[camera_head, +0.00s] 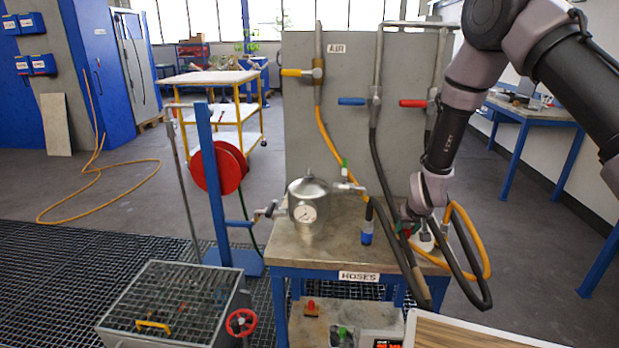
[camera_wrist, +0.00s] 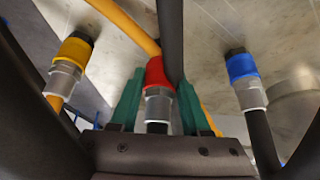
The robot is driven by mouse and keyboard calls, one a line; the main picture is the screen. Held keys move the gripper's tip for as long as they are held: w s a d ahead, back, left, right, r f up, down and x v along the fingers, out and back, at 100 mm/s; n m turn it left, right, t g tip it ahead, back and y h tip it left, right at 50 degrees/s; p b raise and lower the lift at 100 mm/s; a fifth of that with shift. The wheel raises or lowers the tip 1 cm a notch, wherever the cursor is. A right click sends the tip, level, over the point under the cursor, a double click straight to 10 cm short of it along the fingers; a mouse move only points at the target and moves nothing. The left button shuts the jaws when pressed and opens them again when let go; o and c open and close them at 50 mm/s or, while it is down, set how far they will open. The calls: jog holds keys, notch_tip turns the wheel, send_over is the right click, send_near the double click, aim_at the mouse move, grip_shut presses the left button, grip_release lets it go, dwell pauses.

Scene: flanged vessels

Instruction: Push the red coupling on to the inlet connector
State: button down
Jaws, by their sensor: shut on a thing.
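My gripper (camera_wrist: 158,92) has green fingers on both sides of the red coupling (camera_wrist: 155,72) and is shut on it. The coupling has a red collar above a ribbed metal body, with a dark hose below. In the head view my gripper (camera_head: 407,228) is low over the right part of the bench, and my wrist largely hides the coupling. The steel vessel (camera_head: 308,190) with a round gauge stands on the bench to the left, apart from my gripper. It has a fitting on its left (camera_head: 266,210) and one on its right (camera_head: 350,187); I cannot tell which is the inlet connector.
A yellow coupling (camera_wrist: 73,50) and a blue coupling (camera_wrist: 242,67) flank the gripper in the wrist view. The blue coupling (camera_head: 366,238) stands on the bench (camera_head: 300,250). A yellow hose (camera_head: 486,255) and dark hoses hang close around my wrist. A grey panel (camera_head: 340,110) rises behind.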

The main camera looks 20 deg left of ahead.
aim_at(407, 227)
jog(key=shift+r, duration=1.55)
